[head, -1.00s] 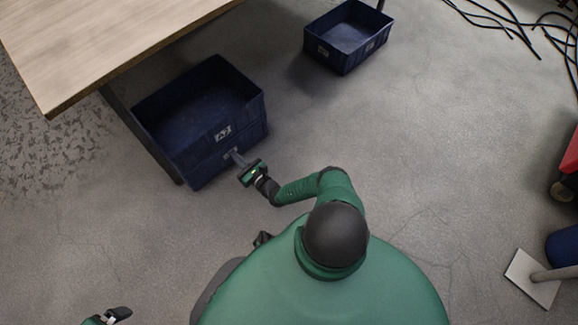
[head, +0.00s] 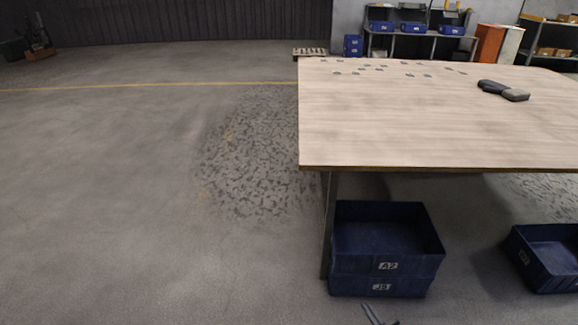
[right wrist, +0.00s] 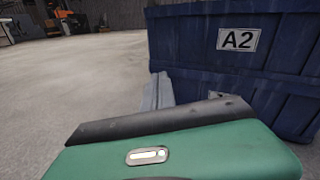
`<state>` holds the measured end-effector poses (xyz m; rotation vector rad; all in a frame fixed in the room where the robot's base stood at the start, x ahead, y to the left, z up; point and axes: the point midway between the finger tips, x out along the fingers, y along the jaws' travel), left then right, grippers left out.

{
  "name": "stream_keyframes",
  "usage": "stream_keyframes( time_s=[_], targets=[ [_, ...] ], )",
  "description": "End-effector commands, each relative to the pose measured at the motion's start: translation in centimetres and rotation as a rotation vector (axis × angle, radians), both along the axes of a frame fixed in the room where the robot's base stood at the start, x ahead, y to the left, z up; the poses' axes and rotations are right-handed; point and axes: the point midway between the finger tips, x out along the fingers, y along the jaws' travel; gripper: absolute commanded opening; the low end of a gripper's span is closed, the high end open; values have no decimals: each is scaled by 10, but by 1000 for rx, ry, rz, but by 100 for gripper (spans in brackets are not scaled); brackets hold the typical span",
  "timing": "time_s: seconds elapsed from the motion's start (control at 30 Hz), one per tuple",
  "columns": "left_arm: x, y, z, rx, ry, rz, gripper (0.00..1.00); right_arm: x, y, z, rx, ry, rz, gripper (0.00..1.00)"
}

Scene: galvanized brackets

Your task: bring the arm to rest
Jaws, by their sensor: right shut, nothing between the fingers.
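My right gripper (head: 373,315) only just shows at the bottom edge of the head view, in front of the stacked blue bins. Its grey fingers are together with nothing between them. In the right wrist view the green gripper body fills the bottom, and the fingers (right wrist: 158,92) point toward the blue bin labelled A2 (right wrist: 275,75). Whether they touch the bin cannot be told. The rest of my right arm is out of the head view. My left gripper is not in view.
The A2 bin (head: 350,262) sits on another blue bin (head: 345,286) beside the table leg. The wooden table (head: 400,130) bears several small grey pieces and a dark tool-like object (head: 503,91). Another blue bin (head: 530,270) stands at right. The left floor is mostly clear.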

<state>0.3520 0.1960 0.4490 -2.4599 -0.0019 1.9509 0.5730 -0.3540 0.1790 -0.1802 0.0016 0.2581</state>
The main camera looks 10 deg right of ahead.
Motion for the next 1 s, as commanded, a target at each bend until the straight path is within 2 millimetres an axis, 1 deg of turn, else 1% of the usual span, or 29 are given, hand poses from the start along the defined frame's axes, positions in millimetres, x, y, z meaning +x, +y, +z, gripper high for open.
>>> stream_keyframes(
  time_s=[0.03,0.07,0.1,0.17,0.2,0.27,0.3,0.37,0.4,0.43,0.47,0.5,0.57,0.6,0.7,0.8,1.0],
  targets=[
    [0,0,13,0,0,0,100,7,40,36,-96,8,187,0],
    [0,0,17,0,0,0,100,6,65,50,-157,19,305,0],
    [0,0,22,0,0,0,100,-1,96,65,-243,34,453,0],
    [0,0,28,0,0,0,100,-18,132,85,-377,58,661,0],
    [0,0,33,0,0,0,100,-33,152,97,-470,73,792,0],
    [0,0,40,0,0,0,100,-57,173,115,-615,93,975,0],
    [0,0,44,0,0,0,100,-74,181,127,-716,107,1086,0],
    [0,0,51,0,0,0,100,-99,187,146,-874,122,1241,0],
    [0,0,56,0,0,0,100,-114,187,161,-981,128,1333,0],
    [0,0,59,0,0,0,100,-124,185,173,-1063,131,1395,0],
    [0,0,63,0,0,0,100,-134,183,185,-1146,132,1456,0],
    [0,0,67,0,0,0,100,-146,179,202,-1257,130,1526,0],
    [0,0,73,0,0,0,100,-161,172,229,-1419,121,1612,0],
    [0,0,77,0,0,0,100,-169,168,247,-1518,109,1657,0],
    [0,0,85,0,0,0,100,-185,160,285,-1732,70,1727,0],
    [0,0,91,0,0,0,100,-197,156,317,-1907,19,1761,0],
    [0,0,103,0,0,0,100,-219,156,370,-2192,-115,1765,0]
  ],
)
